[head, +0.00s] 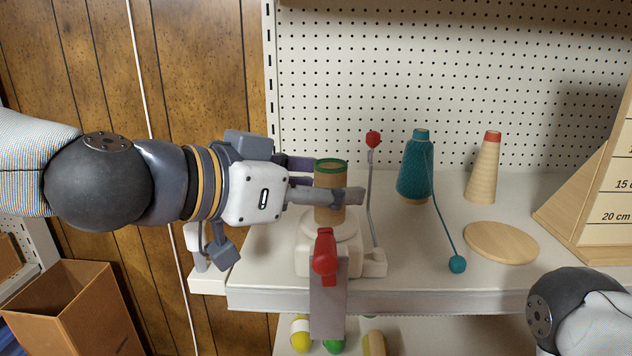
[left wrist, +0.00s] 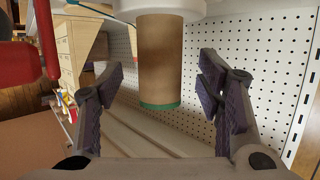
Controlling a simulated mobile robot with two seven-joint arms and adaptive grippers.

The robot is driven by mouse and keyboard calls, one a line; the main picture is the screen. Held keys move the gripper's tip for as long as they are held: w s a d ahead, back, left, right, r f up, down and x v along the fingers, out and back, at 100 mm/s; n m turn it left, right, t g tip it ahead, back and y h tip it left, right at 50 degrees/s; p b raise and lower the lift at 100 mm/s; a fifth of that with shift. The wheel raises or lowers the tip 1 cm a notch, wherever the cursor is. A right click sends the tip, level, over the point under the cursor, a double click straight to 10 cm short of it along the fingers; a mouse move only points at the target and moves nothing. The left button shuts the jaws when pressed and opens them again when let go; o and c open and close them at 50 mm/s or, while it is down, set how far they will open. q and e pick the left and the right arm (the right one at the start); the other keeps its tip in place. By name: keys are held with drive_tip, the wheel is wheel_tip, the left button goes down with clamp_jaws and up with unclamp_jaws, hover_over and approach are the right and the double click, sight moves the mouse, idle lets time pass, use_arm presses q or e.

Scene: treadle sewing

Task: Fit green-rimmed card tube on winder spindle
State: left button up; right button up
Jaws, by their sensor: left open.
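The green-rimmed card tube (head: 330,208) stands upright on the round top of the white winder (head: 316,262), green rim up. The spindle is hidden, apparently inside the tube. My left gripper (head: 338,184) is open, with one finger in front of the tube and the other behind it. In the left wrist view the tube (left wrist: 160,60) hangs between the two spread fingers (left wrist: 161,80), with a visible gap on each side. The winder (left wrist: 158,8) shows at the top there. My right gripper is out of view.
A red-handled crank (head: 325,255) is at the winder's front. A bent wire with a red ball (head: 373,140) rises just right of the tube. A teal cone (head: 415,170), a red-tipped cone (head: 484,170) and a wooden disc (head: 500,243) stand further right on the shelf.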

use_arm(q)
drive_tip(key=v, duration=1.2)
